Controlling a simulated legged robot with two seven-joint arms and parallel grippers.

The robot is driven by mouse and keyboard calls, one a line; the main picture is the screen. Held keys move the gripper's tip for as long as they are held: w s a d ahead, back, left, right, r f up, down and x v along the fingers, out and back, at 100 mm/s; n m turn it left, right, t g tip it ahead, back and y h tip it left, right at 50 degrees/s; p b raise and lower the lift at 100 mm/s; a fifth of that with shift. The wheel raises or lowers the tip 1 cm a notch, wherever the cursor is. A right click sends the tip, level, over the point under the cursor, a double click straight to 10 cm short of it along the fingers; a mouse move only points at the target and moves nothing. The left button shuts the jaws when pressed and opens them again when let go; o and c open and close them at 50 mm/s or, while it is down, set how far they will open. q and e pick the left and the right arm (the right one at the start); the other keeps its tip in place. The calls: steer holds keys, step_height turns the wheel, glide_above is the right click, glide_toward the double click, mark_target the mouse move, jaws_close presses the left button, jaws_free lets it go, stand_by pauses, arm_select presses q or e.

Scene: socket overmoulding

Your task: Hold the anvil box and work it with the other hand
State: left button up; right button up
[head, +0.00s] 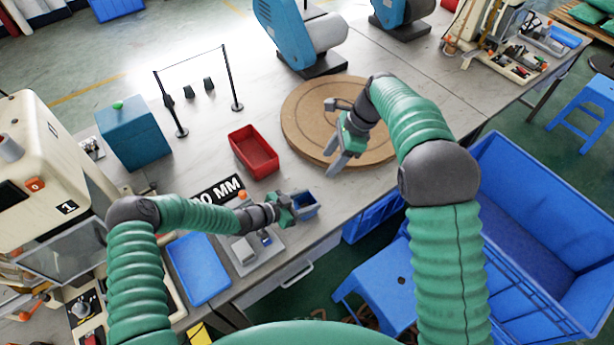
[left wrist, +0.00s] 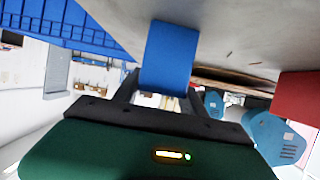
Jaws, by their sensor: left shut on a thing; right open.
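The anvil box, a small blue open-topped box (head: 307,210), is at the front edge of the table in the head view. My left gripper (head: 292,207) is shut on it from its left side. In the left wrist view the blue box (left wrist: 170,55) sits between the two dark fingers of my left gripper (left wrist: 163,95), close to the grey tabletop. I cannot tell whether the box touches the table. My right gripper (head: 340,163) is open and empty, over the round brown board, up and to the right of the box. Its fingers point down and left.
A red bin (head: 254,152) stands behind the box, beside the round board (head: 300,112). A blue tray (head: 198,268) and a grey plate with small parts (head: 252,252) lie left of the box. A large blue crate (head: 530,200) and blue stool (head: 378,292) are off the table.

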stand_by(0.4)
arm_select(q)
steer(key=o, duration=1.4)
steer(key=v, duration=1.2)
steer(key=shift+s+f, duration=0.1)
steer(key=shift+f, duration=0.1)
